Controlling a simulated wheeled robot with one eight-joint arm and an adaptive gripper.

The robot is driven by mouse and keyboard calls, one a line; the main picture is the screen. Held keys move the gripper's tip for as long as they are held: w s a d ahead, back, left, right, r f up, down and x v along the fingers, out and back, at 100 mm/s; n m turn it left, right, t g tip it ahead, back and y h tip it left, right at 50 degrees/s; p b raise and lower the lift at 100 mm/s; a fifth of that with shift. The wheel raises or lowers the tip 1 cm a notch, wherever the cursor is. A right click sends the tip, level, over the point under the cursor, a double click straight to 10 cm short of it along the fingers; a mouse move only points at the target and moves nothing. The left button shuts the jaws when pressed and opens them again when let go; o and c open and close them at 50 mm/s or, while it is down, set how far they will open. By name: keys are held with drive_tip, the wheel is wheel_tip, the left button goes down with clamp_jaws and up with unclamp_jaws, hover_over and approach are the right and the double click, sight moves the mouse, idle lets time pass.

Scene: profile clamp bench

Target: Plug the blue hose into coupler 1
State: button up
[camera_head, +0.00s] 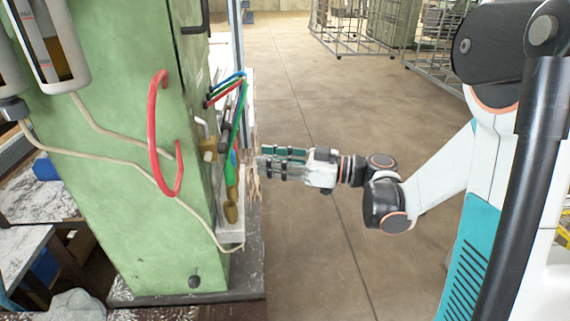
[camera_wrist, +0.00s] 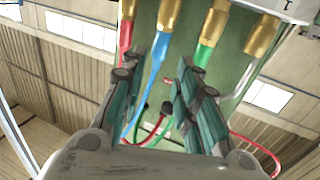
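The blue hose (camera_wrist: 158,62) hangs below a brass fitting (camera_wrist: 169,14) in the wrist view; its arc also shows on the machine side in the head view (camera_head: 226,81). My gripper (camera_wrist: 161,68) is open, with the blue hose showing between its two fingers; I cannot tell whether either finger touches it. In the head view my gripper (camera_head: 262,160) points left at the machine's hose panel. Another brass coupler (camera_wrist: 262,35) is at the right, near a white label (camera_wrist: 288,6) whose mark is cut off. I cannot tell for sure which coupler is number 1.
A red hose (camera_wrist: 125,36) is left of the blue one and a green hose (camera_wrist: 202,54) right of it, both under brass fittings. The green machine (camera_head: 120,190) carries a red handle (camera_head: 153,130). Wire carts (camera_head: 345,28) stand far behind; the floor around my arm is clear.

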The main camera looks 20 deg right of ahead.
sight(230, 144)
drive_tip(key=b+x, duration=0.1)
drive_tip(key=x, duration=0.9)
clamp_jaws()
drive_tip(key=shift+r+p, duration=1.25)
drive_tip(key=shift+r, duration=0.8)
idle(0.6)
drive_tip(key=shift+d, duration=0.2)
idle(0.4)
drive_tip(key=s+d, duration=0.1)
drive_tip(key=d, duration=0.6)
drive_tip(key=shift+s+d, duration=0.2)
drive_tip(key=shift+s, duration=0.1)
idle(0.9)
drive_tip(key=shift+s, duration=0.15)
